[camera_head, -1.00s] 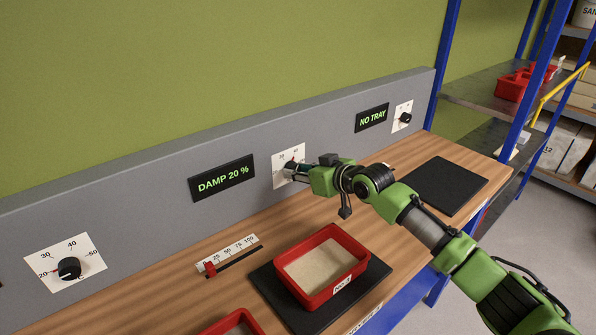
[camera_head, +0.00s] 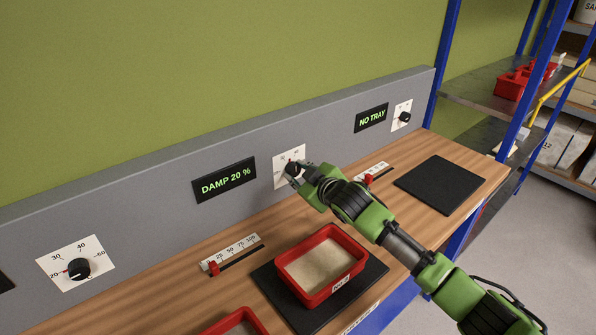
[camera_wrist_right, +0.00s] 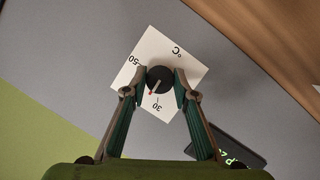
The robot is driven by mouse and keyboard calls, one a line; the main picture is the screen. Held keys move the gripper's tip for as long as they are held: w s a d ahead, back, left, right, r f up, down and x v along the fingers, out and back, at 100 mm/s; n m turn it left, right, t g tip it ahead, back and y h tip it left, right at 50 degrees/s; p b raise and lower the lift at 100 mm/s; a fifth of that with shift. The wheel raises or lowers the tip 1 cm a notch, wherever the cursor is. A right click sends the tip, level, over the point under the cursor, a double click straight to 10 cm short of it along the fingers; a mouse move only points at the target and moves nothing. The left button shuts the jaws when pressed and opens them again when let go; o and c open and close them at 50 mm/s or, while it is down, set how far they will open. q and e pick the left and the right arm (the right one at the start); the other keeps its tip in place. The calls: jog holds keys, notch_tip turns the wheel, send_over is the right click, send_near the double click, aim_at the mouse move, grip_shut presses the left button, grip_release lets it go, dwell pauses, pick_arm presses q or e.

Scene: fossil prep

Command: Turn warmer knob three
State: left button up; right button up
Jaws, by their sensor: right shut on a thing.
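The black warmer knob (camera_head: 290,169) sits on a white dial plate (camera_head: 297,152) on the grey back panel, right of the "DAMP 20 %" display (camera_head: 224,180). My right gripper (camera_head: 297,171) is shut on this knob. In the right wrist view the two fingers of the gripper (camera_wrist_right: 161,77) press on opposite sides of the knob (camera_wrist_right: 160,80). Its red pointer mark aims down and slightly left there, near the 30. A finger covers the scale between 30 and 50. My left gripper is not in view.
A red tray of sand (camera_head: 357,245) stands on a black pad (camera_head: 378,270) below. A red-tabbed slider (camera_head: 214,268) lies left of it. Other knobs (camera_head: 79,268) are at left and right (camera_head: 404,117). The right black pad (camera_head: 441,184) is bare.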

dwell(0.4)
jog(key=o, duration=1.1)
jog(key=shift+s, duration=0.1)
jog(key=v, duration=1.2)
